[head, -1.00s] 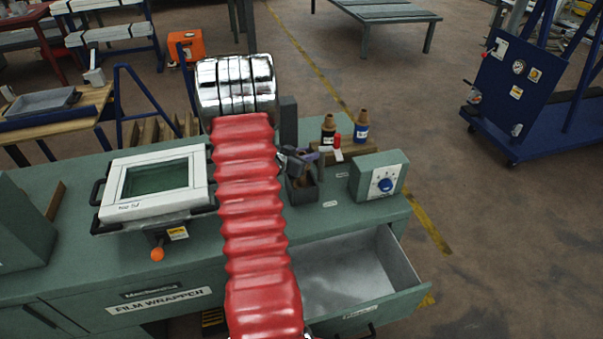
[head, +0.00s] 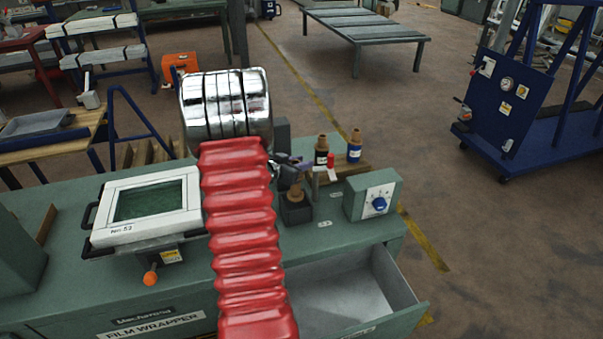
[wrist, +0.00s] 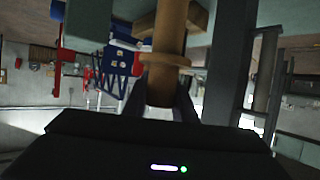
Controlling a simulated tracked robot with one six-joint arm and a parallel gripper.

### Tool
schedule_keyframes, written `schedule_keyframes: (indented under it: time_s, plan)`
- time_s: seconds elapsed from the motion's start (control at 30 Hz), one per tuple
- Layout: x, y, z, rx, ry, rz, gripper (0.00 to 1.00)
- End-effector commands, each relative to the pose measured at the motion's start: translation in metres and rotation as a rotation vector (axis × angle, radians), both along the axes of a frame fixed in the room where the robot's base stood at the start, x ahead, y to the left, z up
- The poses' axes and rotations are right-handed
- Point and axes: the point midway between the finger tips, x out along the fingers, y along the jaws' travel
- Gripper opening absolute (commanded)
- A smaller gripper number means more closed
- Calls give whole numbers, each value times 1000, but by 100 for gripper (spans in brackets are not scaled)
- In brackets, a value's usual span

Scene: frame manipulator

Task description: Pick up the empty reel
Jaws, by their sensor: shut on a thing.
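The empty reel is a bare brown spool with a flange; in the wrist view (wrist: 167,50) it rises between my gripper's dark fingertips (wrist: 164,93). My gripper is shut on it near its end. In the head view my gripper (head: 286,174) is small and dark beyond the red arm sleeve. A brown part, apparently the reel (head: 295,194), shows just under it at a small dark box (head: 297,212) on the green bench. The arm hides part of this, and I cannot tell whether the reel is clear of the box.
A black-wound reel (head: 321,154) and a blue-wound reel (head: 355,148) stand on a wooden board behind. A control box with a blue knob (head: 373,195) is to the right. A white-framed panel (head: 147,208) lies left. An open drawer (head: 345,293) juts out in front.

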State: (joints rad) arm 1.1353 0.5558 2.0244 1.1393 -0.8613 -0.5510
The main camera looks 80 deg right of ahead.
Motion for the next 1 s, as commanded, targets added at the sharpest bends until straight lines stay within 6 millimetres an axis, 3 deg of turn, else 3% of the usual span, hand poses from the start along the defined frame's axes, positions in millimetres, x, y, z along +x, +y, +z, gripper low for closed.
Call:
schedule_keyframes:
  time_s: [0.1,0.33,1.0]
  plan:
    - [0,0,22,-4,-3,-1,0]
    - [0,0,47,-1,0,0,0]
    - [0,0,51,0,0,0,0]
